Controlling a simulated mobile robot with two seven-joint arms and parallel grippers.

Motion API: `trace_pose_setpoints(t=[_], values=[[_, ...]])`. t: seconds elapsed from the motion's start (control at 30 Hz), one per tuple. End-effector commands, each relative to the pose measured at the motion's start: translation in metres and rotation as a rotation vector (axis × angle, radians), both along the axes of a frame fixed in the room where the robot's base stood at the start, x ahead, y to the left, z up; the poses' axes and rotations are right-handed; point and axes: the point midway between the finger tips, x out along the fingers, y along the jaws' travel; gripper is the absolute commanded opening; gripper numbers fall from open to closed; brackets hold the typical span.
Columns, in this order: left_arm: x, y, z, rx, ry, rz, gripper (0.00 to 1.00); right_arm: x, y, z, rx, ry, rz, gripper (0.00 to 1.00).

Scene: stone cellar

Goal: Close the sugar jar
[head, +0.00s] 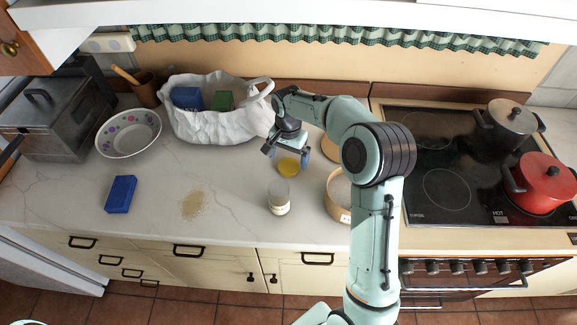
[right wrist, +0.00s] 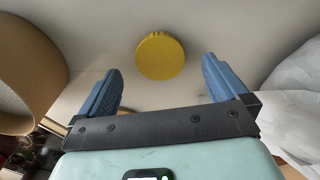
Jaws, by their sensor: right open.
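A round yellow lid (head: 289,170) lies on the pale counter, behind the jar. The sugar jar (head: 278,198) is a small clear upright jar with a pale label or contents low down, and no lid shows on it. My right gripper (head: 287,157) is open and empty, just above and behind the lid. In the right wrist view the lid (right wrist: 160,56) shows between and beyond the fingertips, with clear space to both fingers. The jar cannot be made out in that view. My left gripper is not in view.
A white bag (head: 215,126) with boxes stands left of the gripper. A round wooden container (head: 338,212) stands right of the jar, partly behind my arm. A blue packet (head: 120,194) and brown grains (head: 193,205) lie left. The stove holds a red pot (head: 545,184).

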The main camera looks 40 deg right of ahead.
Motion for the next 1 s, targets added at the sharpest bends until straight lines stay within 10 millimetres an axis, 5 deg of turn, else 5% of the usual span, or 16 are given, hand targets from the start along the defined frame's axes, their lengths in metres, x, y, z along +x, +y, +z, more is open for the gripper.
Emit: trace_pose_setpoints(t=[0.2,0.6,0.8,1.0], values=[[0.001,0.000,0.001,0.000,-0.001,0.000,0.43,0.000,-0.002,-0.031,0.001,0.003,0.000,1.00],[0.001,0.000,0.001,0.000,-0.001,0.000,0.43,0.000,-0.002,-0.035,0.000,0.000,0.000,1.00],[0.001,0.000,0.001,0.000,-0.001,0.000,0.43,0.000,-0.002,-0.034,0.000,0.000,0.000,0.41],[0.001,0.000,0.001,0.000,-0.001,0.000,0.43,0.000,-0.001,-0.034,0.000,0.000,0.000,0.41]])
